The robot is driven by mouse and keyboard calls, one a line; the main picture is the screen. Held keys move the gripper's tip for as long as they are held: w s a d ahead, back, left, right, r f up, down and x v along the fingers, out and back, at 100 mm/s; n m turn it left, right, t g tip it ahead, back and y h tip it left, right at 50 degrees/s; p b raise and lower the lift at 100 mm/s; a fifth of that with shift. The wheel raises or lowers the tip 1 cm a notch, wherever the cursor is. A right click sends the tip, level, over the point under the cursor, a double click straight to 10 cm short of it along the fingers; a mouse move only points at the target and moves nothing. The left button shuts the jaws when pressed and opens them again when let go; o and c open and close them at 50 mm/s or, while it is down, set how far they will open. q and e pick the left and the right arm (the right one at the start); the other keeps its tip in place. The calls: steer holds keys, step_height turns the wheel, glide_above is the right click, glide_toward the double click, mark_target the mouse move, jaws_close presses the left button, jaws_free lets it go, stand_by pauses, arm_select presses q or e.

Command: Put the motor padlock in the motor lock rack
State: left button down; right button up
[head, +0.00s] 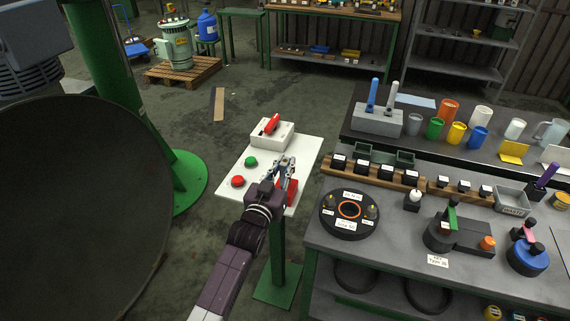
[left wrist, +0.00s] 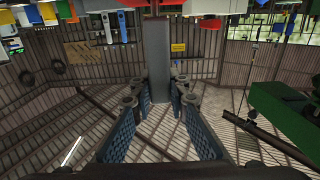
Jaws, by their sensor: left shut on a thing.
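The motor padlock shows in the left wrist view as a grey upright bar (left wrist: 160,50) between the fingertips, with red at the top edge of the picture. My left gripper (head: 286,163) is shut on it above the near right corner of the white panel (head: 262,190); the gripper also shows in the left wrist view (left wrist: 164,88). In the head view a red block (head: 292,188) shows just below the fingers, partly hidden by them. I cannot tell padlock body from rack there, nor whether it touches the panel. My right gripper is out of view.
The panel carries a red-handled switch (head: 271,124), a green button (head: 251,161) and a red button (head: 237,181). To the right stands a crowded workbench with a black round fixture (head: 331,230) and a wooden block rack (head: 340,178). A green column (head: 110,60) stands left.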

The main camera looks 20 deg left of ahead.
arm_select(q)
steer(key=shift+f+b, duration=0.5)
steer(key=shift+f, duration=0.3)
steer(key=c, duration=1.8)
jaws_free()
steer(key=s, duration=1.2)
steer(key=shift+a, duration=0.2)
